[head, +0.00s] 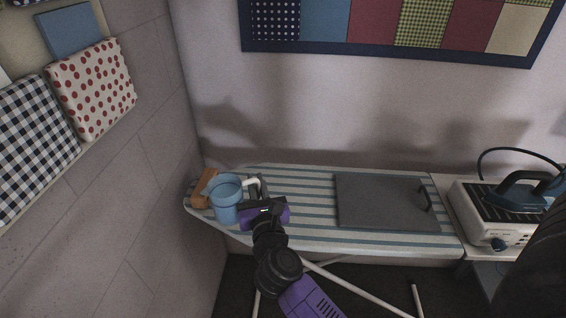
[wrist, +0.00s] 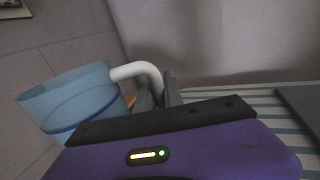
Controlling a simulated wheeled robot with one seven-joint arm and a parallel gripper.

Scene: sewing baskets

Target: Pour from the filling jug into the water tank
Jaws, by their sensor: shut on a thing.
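The filling jug (head: 226,200) is light blue and see-through with a white handle. It is at the left end of the striped ironing board (head: 310,190), and it also shows in the wrist view (wrist: 75,100). My gripper (head: 258,190) is at the jug's right side, shut on the white handle (wrist: 138,70). The jug looks upright or nearly so; I cannot tell whether its base touches the board. The water tank is not clearly told apart; a white steam station (head: 500,222) with an iron (head: 525,192) on top stands at the right.
An orange-brown block (head: 203,188) lies behind the jug's left side. A grey flat panel (head: 380,200) with a dark handle lies on the board's right half. Walls close in at the left and back. Folded checked and dotted cloths (head: 92,88) sit at upper left.

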